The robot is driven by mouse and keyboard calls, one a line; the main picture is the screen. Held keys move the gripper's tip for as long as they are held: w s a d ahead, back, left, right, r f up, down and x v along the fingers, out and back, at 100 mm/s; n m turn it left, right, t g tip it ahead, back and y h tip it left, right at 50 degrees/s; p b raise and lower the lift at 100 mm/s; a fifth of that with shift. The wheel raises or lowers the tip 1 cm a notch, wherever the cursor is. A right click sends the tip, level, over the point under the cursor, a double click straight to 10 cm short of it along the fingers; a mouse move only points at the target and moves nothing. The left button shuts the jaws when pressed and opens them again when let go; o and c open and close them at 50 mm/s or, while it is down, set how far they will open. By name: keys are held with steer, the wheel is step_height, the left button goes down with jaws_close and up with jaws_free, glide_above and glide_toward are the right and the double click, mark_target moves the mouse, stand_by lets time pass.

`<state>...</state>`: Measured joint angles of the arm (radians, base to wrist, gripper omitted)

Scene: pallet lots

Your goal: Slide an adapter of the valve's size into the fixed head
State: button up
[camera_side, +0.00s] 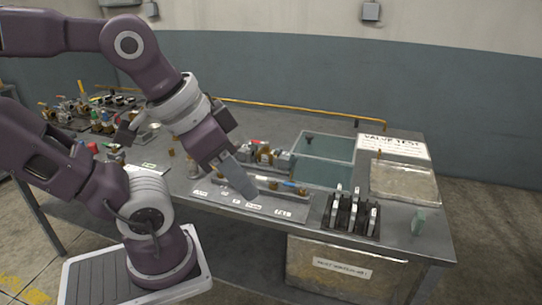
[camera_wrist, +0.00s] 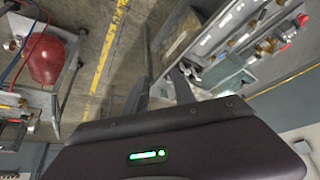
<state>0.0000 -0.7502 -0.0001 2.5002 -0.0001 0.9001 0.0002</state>
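My gripper (camera_side: 246,190) points down and to the right over the front part of the bench in the side view. Brass fittings (camera_wrist: 266,46) also show in the wrist view. I cannot tell which is the valve or the fixed head.
A dark rack with upright grey plates (camera_side: 351,214) stands right of the board. Teal-floored bins (camera_side: 325,147), a shallow metal tray (camera_side: 404,183) and a "VALVE TEST" sign (camera_side: 393,145) lie behind. A red tank (camera_wrist: 46,60) shows in the wrist view.

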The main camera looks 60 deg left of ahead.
steer(key=shift+o, duration=0.2)
stand_by(0.5)
